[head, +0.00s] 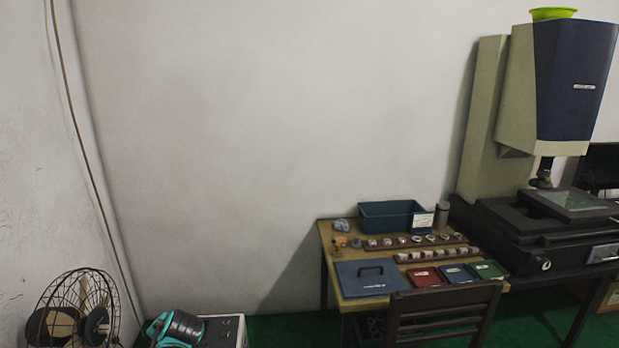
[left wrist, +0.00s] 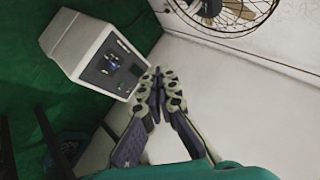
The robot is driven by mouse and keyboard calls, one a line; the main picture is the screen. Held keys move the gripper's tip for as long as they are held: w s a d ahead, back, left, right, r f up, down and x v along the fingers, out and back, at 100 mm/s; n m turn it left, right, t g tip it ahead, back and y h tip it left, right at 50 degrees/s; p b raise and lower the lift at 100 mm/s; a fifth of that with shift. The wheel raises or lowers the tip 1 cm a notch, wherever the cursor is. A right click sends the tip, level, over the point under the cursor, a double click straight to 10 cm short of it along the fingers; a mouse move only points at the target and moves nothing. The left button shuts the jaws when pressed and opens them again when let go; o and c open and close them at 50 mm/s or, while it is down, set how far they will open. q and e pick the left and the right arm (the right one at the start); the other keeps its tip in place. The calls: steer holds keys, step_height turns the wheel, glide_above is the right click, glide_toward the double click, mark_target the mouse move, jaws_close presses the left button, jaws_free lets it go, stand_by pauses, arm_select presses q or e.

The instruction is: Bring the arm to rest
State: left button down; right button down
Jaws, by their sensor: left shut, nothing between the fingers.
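My left gripper (left wrist: 160,76) is shut and empty in the left wrist view, its two fingers meeting at the tips. It hangs in front of the white wall, with a white box-shaped unit (left wrist: 78,48) beyond it to the left. In the head view a teal and dark part of my left arm (head: 178,328) shows at the bottom left, in front of the same white unit (head: 228,332). The fingers cannot be made out there. My right gripper is in neither view.
A black wire fan (head: 72,310) stands at the far left. The wooden table (head: 330,240) at right holds a blue bin (head: 385,216), rings in rows and coloured cases. A chair (head: 445,308) stands before it; a large measuring machine (head: 575,80) is at far right.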

arm_select(q)
steer(key=s+d+f+n+h, duration=0.2)
steer(key=s+d+n+h, duration=0.2)
steer(key=s+d, duration=1.4)
steer(key=s+h, duration=0.2)
steer(key=h, duration=0.1)
steer(key=shift+s+d+t, duration=0.3)
steer(key=shift+s+d, duration=0.05)
